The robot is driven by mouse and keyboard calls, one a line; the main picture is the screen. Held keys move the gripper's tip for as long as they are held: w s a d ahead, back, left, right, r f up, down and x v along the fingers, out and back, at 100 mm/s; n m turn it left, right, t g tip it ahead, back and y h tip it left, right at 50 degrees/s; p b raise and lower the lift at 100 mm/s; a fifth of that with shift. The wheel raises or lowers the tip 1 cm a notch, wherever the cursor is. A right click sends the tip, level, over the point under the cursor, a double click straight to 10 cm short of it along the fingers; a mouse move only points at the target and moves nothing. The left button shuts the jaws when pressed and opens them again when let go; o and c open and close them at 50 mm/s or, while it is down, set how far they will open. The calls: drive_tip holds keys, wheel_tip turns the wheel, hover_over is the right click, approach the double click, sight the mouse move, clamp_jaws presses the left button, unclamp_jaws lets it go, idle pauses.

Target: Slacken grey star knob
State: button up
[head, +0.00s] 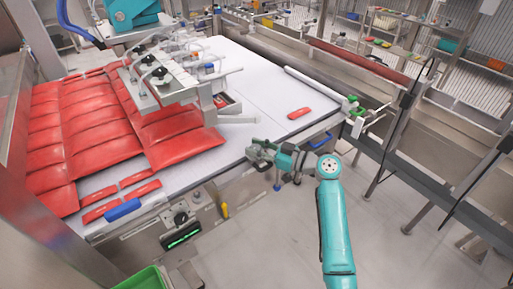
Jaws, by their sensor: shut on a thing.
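My gripper (256,154) is at the front edge of the white table, near its right part. It is shut on a small grey part at the table's side, which looks like the grey star knob. The fingers cover most of this part, so its shape and turn cannot be told. My teal arm reaches to it from the lower right.
The white table (262,78) bears rows of red packs (98,139) at left, under a metal picker head (165,88) with black knobs. One red pack (299,113) lies apart. A blue handle (320,141) is right of my gripper. A green crate (143,279) stands at lower left.

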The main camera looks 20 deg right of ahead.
idle(0.4)
drive_tip(key=o, duration=1.2)
drive_tip(key=shift+c, duration=0.2)
drive_tip(key=v, duration=1.2)
drive_tip(key=shift+f, duration=0.1)
